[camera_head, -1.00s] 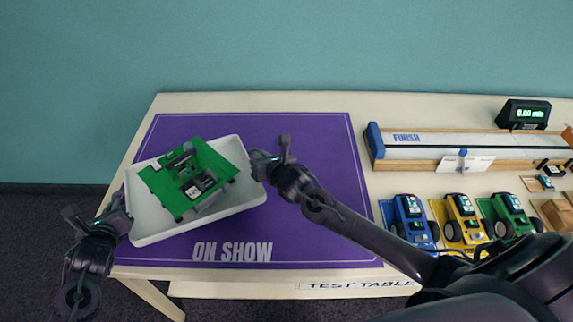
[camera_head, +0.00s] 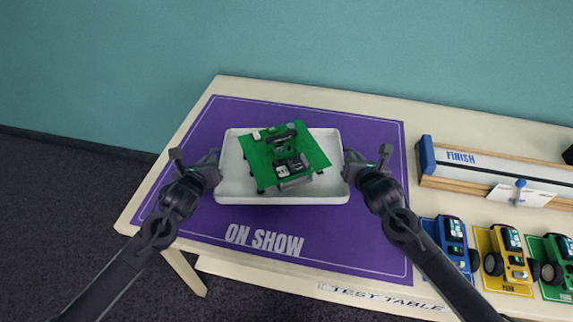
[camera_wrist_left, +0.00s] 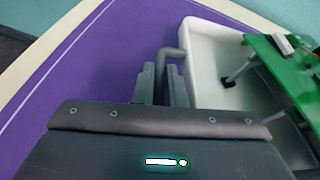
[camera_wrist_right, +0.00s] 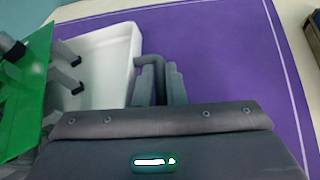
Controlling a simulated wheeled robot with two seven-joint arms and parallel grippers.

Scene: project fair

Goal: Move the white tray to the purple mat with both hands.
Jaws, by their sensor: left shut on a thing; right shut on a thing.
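The white tray (camera_head: 235,190) is over the middle of the purple mat (camera_head: 370,222), inside its borders, and looks level. I cannot tell whether it rests on the mat or hangs just above it. A green board with a small model (camera_head: 300,165) lies in it, turned at an angle. My left gripper (camera_head: 212,166) is shut on the tray's left handle, a grey bar that shows in the left wrist view (camera_wrist_left: 172,54). My right gripper (camera_head: 350,166) is shut on the right handle, which shows in the right wrist view (camera_wrist_right: 150,62).
The mat reads "ON SHOW" at its front. To the right stand a blue car (camera_head: 450,238), a yellow car (camera_head: 510,257) and a green car (camera_head: 558,260). A track marked "FINISH" (camera_head: 490,165) lies behind them. The mat around the tray is clear.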

